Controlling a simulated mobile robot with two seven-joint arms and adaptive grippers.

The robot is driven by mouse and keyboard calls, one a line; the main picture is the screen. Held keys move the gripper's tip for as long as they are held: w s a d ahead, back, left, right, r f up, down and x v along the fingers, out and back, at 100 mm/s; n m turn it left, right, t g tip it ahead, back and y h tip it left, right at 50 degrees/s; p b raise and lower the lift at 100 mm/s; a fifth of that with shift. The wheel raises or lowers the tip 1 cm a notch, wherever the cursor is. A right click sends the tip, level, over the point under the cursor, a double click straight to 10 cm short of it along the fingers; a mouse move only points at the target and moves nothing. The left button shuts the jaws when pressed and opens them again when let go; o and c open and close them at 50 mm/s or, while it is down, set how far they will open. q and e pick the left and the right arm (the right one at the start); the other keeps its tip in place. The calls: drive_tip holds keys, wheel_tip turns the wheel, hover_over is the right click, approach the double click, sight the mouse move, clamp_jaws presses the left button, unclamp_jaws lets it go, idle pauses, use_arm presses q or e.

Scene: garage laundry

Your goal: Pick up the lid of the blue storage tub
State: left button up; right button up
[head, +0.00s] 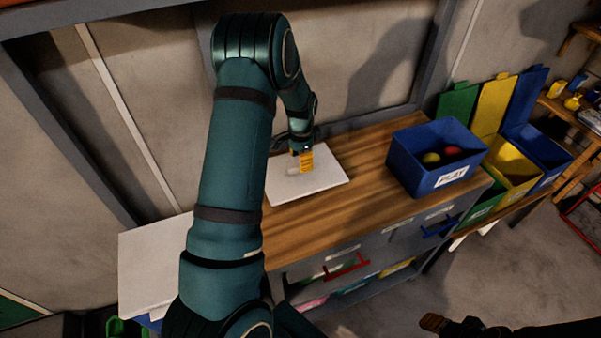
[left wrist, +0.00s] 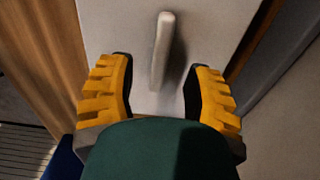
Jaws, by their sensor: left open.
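A flat pale lid (head: 325,184) lies on the wooden worktop, with an upright bar handle (head: 293,171) on it. The lid (left wrist: 110,30) and the handle (left wrist: 163,45) also show in the left wrist view. My left gripper (head: 302,163) is over the lid, close to the handle. In the left wrist view its yellow fingers (left wrist: 158,82) are spread and empty, with the lower end of the handle showing between them; I cannot tell contact. A blue tub (head: 420,172) labelled PLAY stands open on the worktop. My right gripper (head: 434,322) shows partly at bottom right.
The worktop (head: 365,170) is bare between the lid and the blue tub. The wall (head: 345,60) is close behind the lid. Green, yellow (head: 515,178) and blue bins stand at the right. A white panel (head: 150,262) is at lower left. Drawers (head: 345,267) are below.

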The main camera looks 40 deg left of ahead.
use_arm(q)
wheel_tip(320, 180, down, 3)
drive_tip(key=shift+s+f, duration=0.1)
drive_tip(key=shift+f, duration=0.05)
clamp_jaws()
